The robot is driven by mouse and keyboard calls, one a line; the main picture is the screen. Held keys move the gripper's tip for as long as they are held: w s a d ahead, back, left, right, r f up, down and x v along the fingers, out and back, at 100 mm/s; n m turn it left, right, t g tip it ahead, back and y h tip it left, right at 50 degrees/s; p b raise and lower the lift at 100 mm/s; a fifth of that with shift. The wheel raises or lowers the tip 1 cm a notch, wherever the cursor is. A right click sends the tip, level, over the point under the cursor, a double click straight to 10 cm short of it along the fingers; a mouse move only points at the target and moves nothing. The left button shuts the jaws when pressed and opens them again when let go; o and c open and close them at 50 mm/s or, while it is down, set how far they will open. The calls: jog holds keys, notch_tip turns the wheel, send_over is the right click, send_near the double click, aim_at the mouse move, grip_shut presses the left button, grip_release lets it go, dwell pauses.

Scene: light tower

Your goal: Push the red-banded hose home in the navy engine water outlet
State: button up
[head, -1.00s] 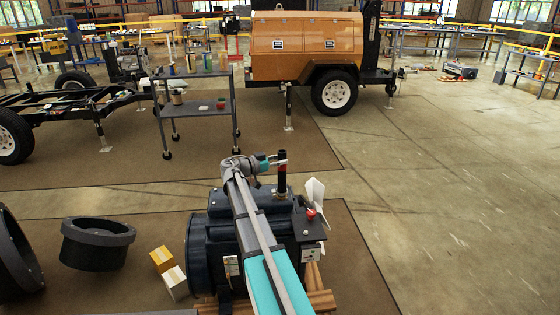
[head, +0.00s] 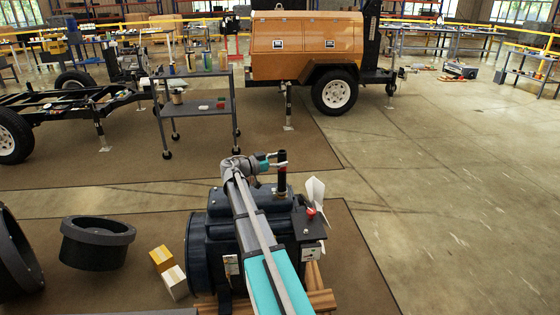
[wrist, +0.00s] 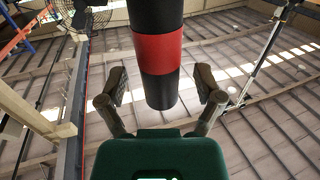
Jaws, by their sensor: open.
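The black hose with a red band (head: 282,178) stands upright over the navy engine (head: 208,245), its lower end at the water outlet (head: 282,194) on top. How deep it sits in the outlet I cannot tell. In the wrist view the hose (wrist: 158,50) hangs in from the top edge, its red band across the middle and a black end below. My gripper (head: 275,160) is open beside the hose's upper part. In the wrist view its two fingers (wrist: 160,88) stand apart on either side of the hose, with gaps to it.
Two small boxes (head: 168,270) and dark round housings (head: 97,240) lie to the left. A grey cart (head: 196,110) and an orange trailer (head: 305,50) stand behind. The right floor is clear.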

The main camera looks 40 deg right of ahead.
jog(key=v, duration=1.2)
jog(key=shift+f, duration=0.1)
dwell(0.5)
jog(key=s+a+f+n+t+y, duration=0.3)
jog(key=s+a+f+n+y, duration=0.7)
jog(key=a+f, duration=0.3)
jog(key=s+a+f+n+y, duration=0.2)
jog(key=s+a+n, duration=0.1)
jog(key=a, duration=0.3)
jog(key=s+a+f+n+t+y, duration=0.1)
jog(key=s+a+f+n+y, duration=0.1)
jog(key=s+a+n+y, duration=0.3)
jog(key=s+a+f+n, duration=0.1)
jog(key=s+a+n, duration=0.1)
jog(key=a, duration=0.5)
notch_tip(320, 180, up, 28)
jog(key=p, duration=2.8)
jog(key=shift+a+n, duration=0.3)
jog(key=shift+a, duration=0.05)
jog(key=shift+w+f, duration=0.1)
jog(key=shift+f, duration=0.1)
